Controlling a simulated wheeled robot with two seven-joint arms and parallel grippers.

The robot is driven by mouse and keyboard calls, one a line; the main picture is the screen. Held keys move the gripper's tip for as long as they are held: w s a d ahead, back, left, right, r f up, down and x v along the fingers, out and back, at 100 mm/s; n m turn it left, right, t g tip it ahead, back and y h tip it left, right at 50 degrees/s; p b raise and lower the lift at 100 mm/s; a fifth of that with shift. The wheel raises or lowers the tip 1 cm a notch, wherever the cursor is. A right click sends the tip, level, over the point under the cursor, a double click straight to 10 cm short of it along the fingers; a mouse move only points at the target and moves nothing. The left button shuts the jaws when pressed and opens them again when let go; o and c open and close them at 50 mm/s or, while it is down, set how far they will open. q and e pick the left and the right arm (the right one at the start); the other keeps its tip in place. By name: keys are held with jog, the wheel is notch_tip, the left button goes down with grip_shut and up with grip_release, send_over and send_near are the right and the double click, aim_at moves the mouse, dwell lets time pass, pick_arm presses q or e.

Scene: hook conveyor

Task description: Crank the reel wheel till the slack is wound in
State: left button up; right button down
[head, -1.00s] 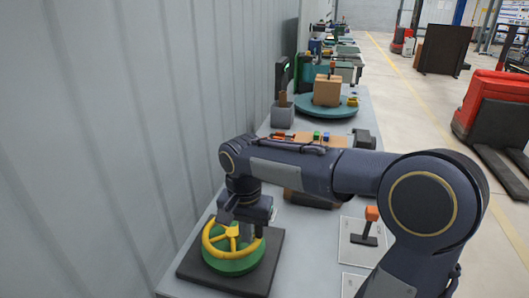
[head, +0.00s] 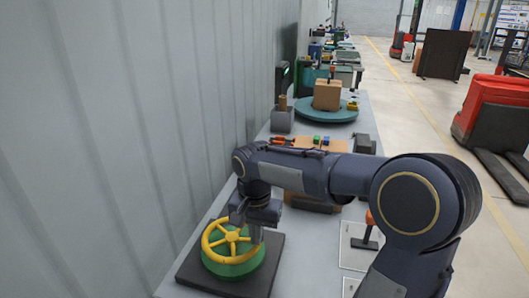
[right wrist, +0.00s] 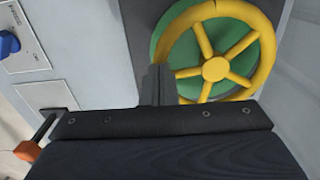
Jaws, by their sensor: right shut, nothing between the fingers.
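The reel wheel (head: 231,237) is a yellow rim with spokes and a hub, on a round green drum (head: 234,267) on a dark square plate (head: 268,272). In the right wrist view the fingers (right wrist: 155,85) stand beside the left part of the yellow wheel (right wrist: 215,69). I cannot tell whether they touch the rim. My left gripper is not in view.
A grey wall (head: 120,150) runs close along the left of the bench. Right of the wheel is a lever with an orange knob (head: 370,218), partly hidden by my arm.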

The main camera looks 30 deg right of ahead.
jog(key=shift+w+d, duration=0.1)
jog(key=shift+d, duration=0.1)
jog(key=shift+d, duration=0.1)
jog(key=w+d+p, duration=0.1)
jog(key=w+d, duration=0.1)
jog(key=shift+w+d+p, duration=0.1)
jog(key=shift+w+p, duration=0.2)
jog(key=shift+p, duration=0.05)
jog(key=shift+w, duration=0.15)
